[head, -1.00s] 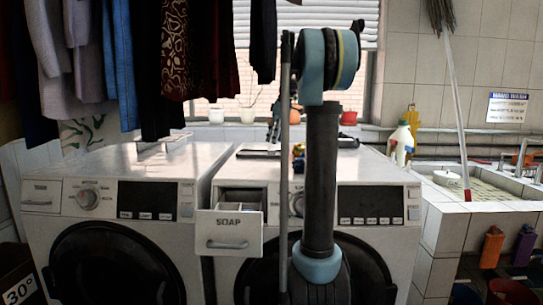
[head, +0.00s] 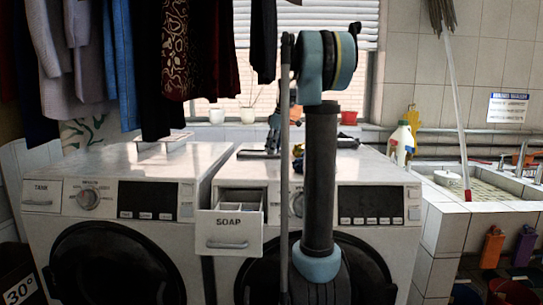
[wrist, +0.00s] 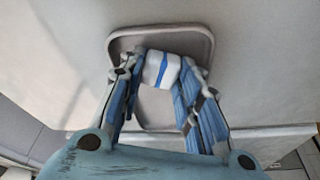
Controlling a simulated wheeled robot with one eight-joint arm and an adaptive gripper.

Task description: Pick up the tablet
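The tablet (wrist: 161,70) is a small white block with a blue stripe. In the wrist view it sits between the two fingertips of my gripper (wrist: 162,66), over a shallow grey tray (wrist: 203,40). The fingers are very close to both sides of the tablet; whether they press on it I cannot tell. In the head view my gripper (head: 273,143) points down over the top of the right washing machine (head: 390,175), partly behind my arm. The tray shows there as a thin strip (head: 256,154). The tablet cannot be made out in the head view.
The soap drawer (head: 229,238) of the right machine is pulled out. A second washing machine (head: 125,170) stands to the left, under hanging clothes. A white bottle (head: 402,142) stands behind to the right, near the tiled sink (head: 480,195).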

